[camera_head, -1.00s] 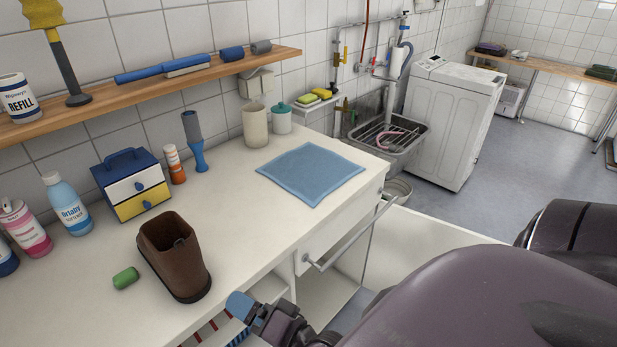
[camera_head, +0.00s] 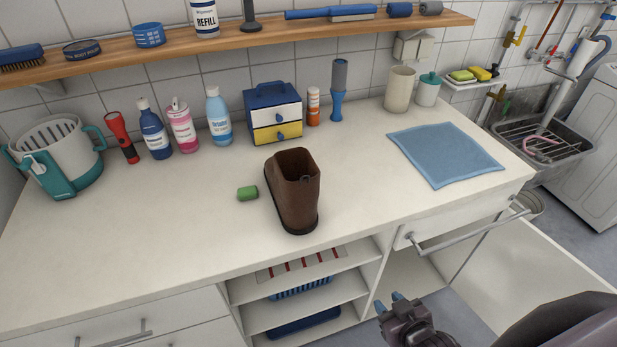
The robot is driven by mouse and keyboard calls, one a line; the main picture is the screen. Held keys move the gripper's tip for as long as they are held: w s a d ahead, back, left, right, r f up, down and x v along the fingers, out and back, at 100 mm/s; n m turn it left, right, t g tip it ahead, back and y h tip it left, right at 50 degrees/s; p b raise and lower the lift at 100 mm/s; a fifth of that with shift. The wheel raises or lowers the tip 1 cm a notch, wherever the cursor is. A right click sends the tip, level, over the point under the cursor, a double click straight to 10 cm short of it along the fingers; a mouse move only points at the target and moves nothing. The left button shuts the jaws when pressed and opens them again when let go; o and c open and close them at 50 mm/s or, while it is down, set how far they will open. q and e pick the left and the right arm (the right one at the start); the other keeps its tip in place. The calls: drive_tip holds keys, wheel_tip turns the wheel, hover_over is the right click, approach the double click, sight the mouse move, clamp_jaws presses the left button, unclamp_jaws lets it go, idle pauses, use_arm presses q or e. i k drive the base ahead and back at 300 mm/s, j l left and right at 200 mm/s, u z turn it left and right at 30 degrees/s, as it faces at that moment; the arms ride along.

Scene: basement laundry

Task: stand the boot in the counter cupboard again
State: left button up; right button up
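The brown boot (camera_head: 292,192) stands upright on the white counter top, near its front edge, with its open top up. The counter cupboard (camera_head: 408,277) is below the counter, right of the open shelves. Its white door (camera_head: 535,268) appears swung open to the right, and part of the inside shows. My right gripper (camera_head: 390,302) is low in front of the cupboard, below and right of the boot. Its two blue fingertips are apart with nothing between them. My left gripper is out of view.
A small green piece (camera_head: 248,193) lies left of the boot, and a blue cloth (camera_head: 445,154) lies to the right. Bottles, a drawer box (camera_head: 273,114) and a caddy (camera_head: 60,160) line the back. A bar handle (camera_head: 470,232) juts out above the cupboard. Open shelves (camera_head: 310,278) hold trays.

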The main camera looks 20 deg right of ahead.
sight(326, 211)
drive_tip(key=l+u, duration=0.25)
drive_tip(key=l, duration=0.2)
drive_tip(key=k+l+u, duration=0.2)
drive_tip(key=l, duration=0.15)
drive_tip(key=k+l+u, duration=0.1)
drive_tip(key=l+u, duration=0.15)
drive_tip(key=l, duration=0.15)
drive_tip(key=k+l+u, duration=0.25)
drive_tip(key=l, duration=0.15)
drive_tip(key=k+l+u, duration=0.25)
drive_tip(key=i+l, duration=0.1)
